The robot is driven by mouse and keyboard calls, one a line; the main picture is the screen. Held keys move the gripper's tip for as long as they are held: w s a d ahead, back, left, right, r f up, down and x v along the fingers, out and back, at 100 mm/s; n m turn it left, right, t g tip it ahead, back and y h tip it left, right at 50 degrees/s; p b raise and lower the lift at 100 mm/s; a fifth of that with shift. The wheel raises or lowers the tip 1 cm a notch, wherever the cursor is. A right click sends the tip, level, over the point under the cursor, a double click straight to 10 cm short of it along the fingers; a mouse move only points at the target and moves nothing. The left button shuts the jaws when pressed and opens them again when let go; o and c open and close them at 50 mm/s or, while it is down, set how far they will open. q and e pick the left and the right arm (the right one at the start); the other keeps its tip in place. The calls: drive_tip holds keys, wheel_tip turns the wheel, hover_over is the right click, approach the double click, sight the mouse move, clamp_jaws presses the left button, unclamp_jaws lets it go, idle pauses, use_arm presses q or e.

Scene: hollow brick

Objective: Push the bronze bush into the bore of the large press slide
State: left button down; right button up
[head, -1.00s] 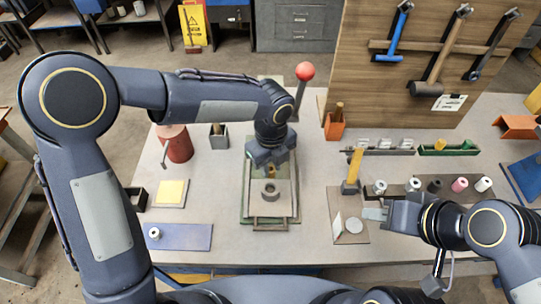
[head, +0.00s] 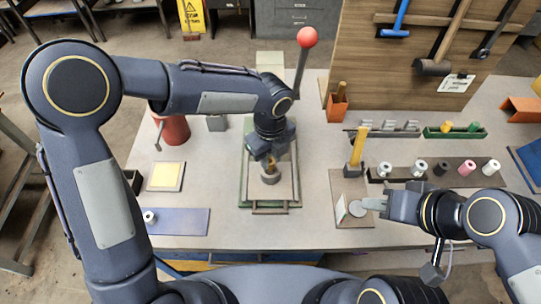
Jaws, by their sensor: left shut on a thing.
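The bronze bush (head: 271,160) is in my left gripper (head: 271,155), which is shut on it and points down. The bush sits right over the round grey piece with the bore, which I take as the large press slide (head: 269,177). The bore's mouth is hidden, so I cannot tell whether the bush is above it or inside it. The slide stands on the green-framed plate (head: 285,203). My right gripper (head: 377,204) is low beside a pale disc (head: 357,208) on a brown board (head: 350,184); its finger gap is unclear.
A lever with a red knob (head: 307,37) rises behind the plate. A yellow-handled hammer (head: 358,147) stands right of it. Several spools (head: 421,166) line a dark rack. A blue mat (head: 182,222) and a yellow pad (head: 166,176) lie left. The table's front middle is clear.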

use_arm(q)
drive_tip(key=shift+f+b, duration=0.65)
drive_tip(key=shift+f, duration=0.35)
idle(0.3)
drive_tip(key=c, duration=1.1)
unclamp_jaws()
drive_tip(key=shift+r, duration=3.9)
drive_tip(key=shift+a, duration=0.1)
